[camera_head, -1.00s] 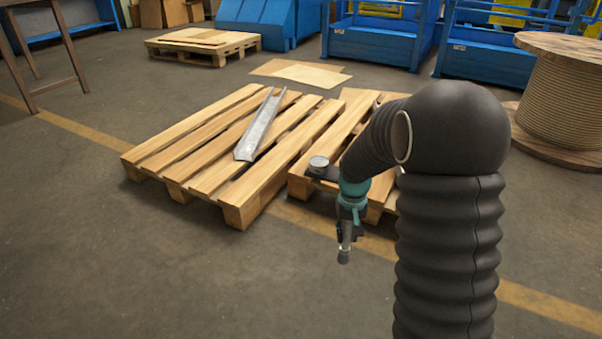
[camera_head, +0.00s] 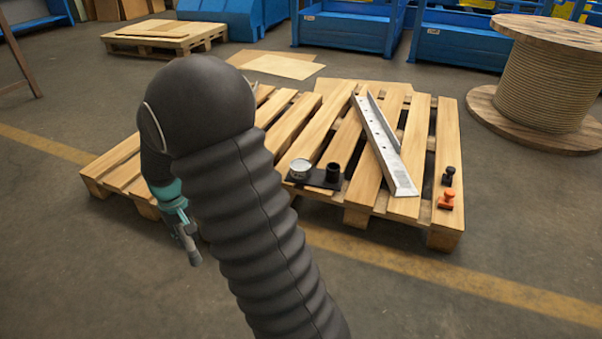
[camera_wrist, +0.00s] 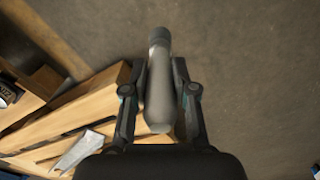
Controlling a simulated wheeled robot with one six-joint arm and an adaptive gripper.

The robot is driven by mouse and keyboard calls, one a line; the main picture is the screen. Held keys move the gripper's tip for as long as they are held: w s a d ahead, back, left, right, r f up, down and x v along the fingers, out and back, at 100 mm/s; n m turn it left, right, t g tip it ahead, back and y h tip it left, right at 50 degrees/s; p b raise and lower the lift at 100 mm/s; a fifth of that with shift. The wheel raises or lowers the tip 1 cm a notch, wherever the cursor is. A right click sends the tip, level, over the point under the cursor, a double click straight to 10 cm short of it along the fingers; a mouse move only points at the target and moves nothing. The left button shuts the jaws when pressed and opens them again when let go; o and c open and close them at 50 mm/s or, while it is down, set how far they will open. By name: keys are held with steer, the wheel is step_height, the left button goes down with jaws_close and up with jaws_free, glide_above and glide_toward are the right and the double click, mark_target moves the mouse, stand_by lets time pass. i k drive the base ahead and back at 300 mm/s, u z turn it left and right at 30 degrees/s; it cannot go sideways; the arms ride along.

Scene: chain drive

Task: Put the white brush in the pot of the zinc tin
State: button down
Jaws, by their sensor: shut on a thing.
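My gripper (camera_head: 187,236) hangs low at left in the head view, over the floor in front of the left pallet. It is shut on a pale grey, bottle-shaped thing, taken as the white brush (camera_head: 195,258). In the wrist view the brush (camera_wrist: 158,95) lies lengthwise between the two fingers (camera_wrist: 158,72), its narrow end pointing away from the palm. The zinc tin (camera_head: 300,168) stands on a black base (camera_head: 317,182) at the right pallet's near left corner. A black pot (camera_head: 333,172) stands on the same base, right of the tin. My gripper is left of both.
A metal angle bar (camera_head: 378,140) lies across the right pallet (camera_head: 425,205). A black piece (camera_head: 448,175) and an orange piece (camera_head: 446,200) stand at its right edge. My arm hides part of the left pallet (camera_head: 118,170). A cable spool (camera_head: 550,75) stands at right. The foreground floor is clear.

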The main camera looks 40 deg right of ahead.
mark_target(332, 179)
steer(key=z, duration=0.15)
steer(key=i, duration=0.8)
steer(key=z, duration=0.9)
steer(key=i, duration=0.5)
steer(key=z, duration=0.55)
